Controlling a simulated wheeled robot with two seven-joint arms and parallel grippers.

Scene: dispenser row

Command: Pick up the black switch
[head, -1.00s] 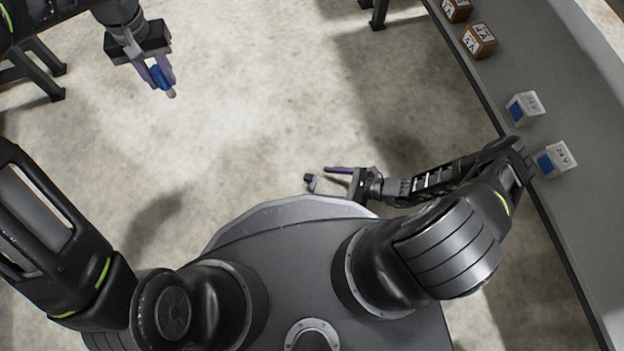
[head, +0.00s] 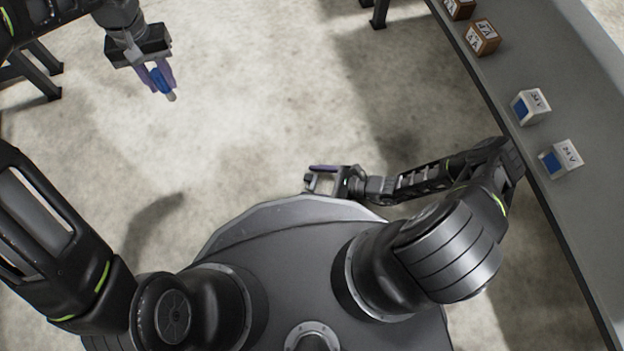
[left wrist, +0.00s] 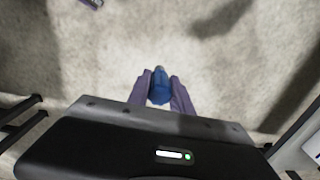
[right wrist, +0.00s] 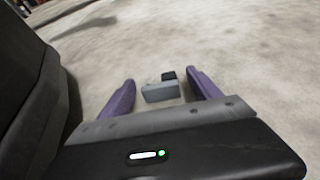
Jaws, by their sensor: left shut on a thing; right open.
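A small light grey block (right wrist: 162,92) with a black part (right wrist: 168,75), which may be the black switch, shows between my right gripper's fingers in the right wrist view. Gaps show on both sides of it. My right gripper (right wrist: 160,88) is open. In the head view, the right gripper (head: 318,178) is just beyond my base, with the black part (head: 308,178) at its tips. I cannot tell what the block rests on.
A grey table (head: 570,215) runs along the right. On it stand two white-and-blue boxes marked 24V (head: 530,107) (head: 561,159) and two brown boxes (head: 482,37) (head: 460,8). The concrete floor (head: 260,110) between the grippers is clear.

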